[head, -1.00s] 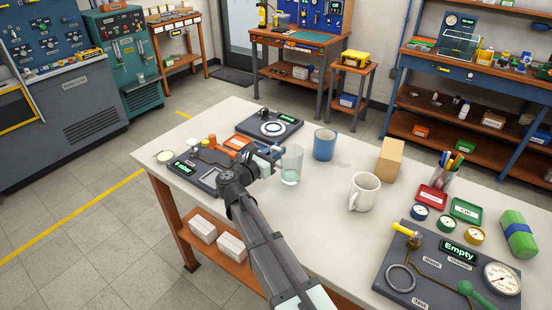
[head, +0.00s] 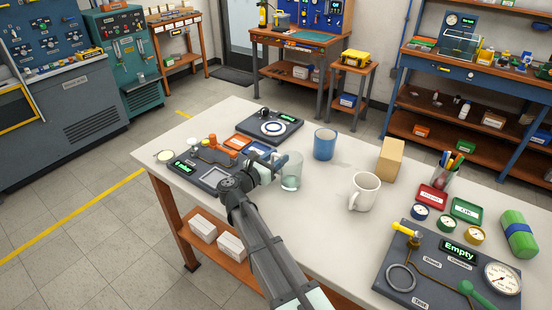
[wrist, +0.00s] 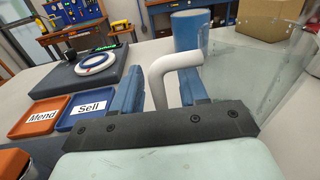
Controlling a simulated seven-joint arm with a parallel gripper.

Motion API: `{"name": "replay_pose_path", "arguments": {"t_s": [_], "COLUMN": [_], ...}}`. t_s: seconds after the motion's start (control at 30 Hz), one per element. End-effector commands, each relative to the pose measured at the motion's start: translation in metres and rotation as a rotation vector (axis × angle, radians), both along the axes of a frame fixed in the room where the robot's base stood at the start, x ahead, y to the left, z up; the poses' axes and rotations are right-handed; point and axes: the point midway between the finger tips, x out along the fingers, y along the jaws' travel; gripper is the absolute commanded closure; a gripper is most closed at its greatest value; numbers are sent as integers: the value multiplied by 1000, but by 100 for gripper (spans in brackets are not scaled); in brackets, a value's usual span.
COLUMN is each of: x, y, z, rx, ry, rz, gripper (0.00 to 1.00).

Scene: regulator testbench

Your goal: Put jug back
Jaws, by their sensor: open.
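The clear glass jug (head: 291,172) appears to stand upright on the white table, left of the middle. Its see-through wall fills the right side of the wrist view (wrist: 268,72). Its white bent handle (wrist: 165,68) rises between the two blue fingers of my gripper (wrist: 162,82). My gripper is open, with a finger on each side of the handle and gaps showing. In the head view my gripper (head: 272,166) is just left of the jug. The handle's lower part is hidden behind the gripper's dark front plate.
A blue mug (head: 324,145) stands close behind the jug, and a white mug (head: 364,192) to its right. A dark turntable-like device (head: 270,127), Mend and Sell trays and a panel (head: 207,172) lie left. A cardboard box (head: 390,160) stands farther right. The table's front middle is clear.

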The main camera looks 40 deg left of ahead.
Motion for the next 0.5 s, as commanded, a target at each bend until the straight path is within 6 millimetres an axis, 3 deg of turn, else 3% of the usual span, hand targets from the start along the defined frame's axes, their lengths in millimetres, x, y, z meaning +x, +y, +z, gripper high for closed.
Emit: {"name": "replay_pose_path", "arguments": {"t_s": [0.27, 0.5], "x": [-2, -38], "y": [0, 3], "z": [3, 3], "rx": [0, 0], "ry": [0, 0], "rz": [1, 3], "gripper": [57, 57]}}
